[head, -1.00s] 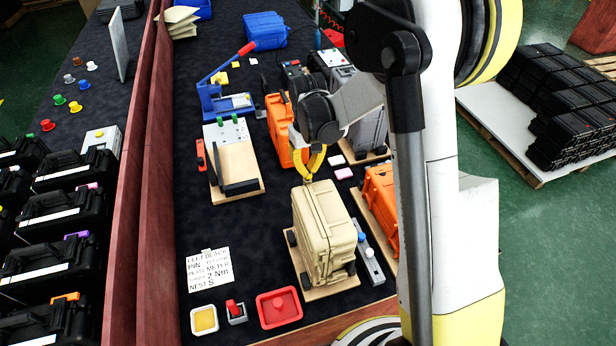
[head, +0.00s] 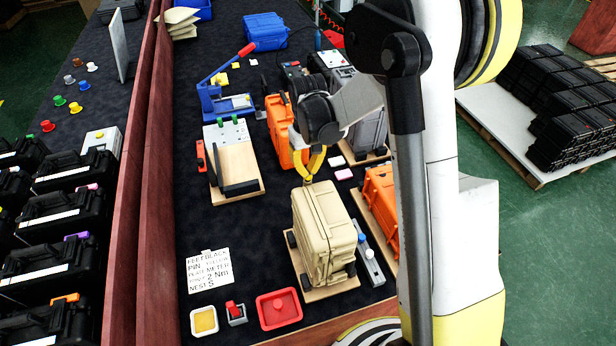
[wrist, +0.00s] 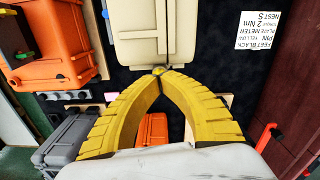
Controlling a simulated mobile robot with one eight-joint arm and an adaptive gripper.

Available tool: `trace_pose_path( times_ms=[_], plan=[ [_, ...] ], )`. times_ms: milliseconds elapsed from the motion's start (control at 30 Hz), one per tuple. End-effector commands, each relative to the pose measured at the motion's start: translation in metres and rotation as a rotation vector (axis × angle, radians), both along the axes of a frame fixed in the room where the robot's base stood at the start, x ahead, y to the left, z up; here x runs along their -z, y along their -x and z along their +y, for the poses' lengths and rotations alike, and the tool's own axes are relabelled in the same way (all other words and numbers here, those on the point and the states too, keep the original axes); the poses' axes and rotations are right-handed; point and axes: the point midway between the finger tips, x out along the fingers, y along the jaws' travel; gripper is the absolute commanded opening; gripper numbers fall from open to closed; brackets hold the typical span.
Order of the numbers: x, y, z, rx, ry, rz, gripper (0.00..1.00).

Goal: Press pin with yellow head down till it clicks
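The tan case (head: 322,232) stands upright on a wooden board near the front of the bench. It also shows at the top of the wrist view (wrist: 150,35). My gripper (head: 308,180) has curved yellow fingers that point down at the far top edge of this case. In the wrist view the fingertips (wrist: 159,74) come together at the case's edge. A small round yellow spot, apparently the pin's head (wrist: 158,69), shows right at the tips. It is too small to tell how deep the pin sits or whether the tips press on it.
Orange cases (head: 382,205) and a grey case (head: 370,128) stand close to the right and behind. A note card (head: 209,271), a red tray (head: 279,308) and a yellow-topped pad (head: 204,320) lie at the front left. The dark bench top left of the tan case is mostly clear.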

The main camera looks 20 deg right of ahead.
Motion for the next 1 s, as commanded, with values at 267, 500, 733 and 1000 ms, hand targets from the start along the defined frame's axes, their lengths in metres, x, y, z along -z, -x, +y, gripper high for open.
trace_pose_path(
  times_ms=[267,500,733,1000],
  plan=[
    [0.002,0.000,0.000,0.000,0.000,0.000,0.00],
    [0.007,0.000,0.000,0.000,0.000,0.000,0.00],
    [0.012,0.000,0.000,0.000,0.000,0.000,0.00],
    [0.014,0.000,0.000,0.000,0.000,0.000,0.00]
  ],
)
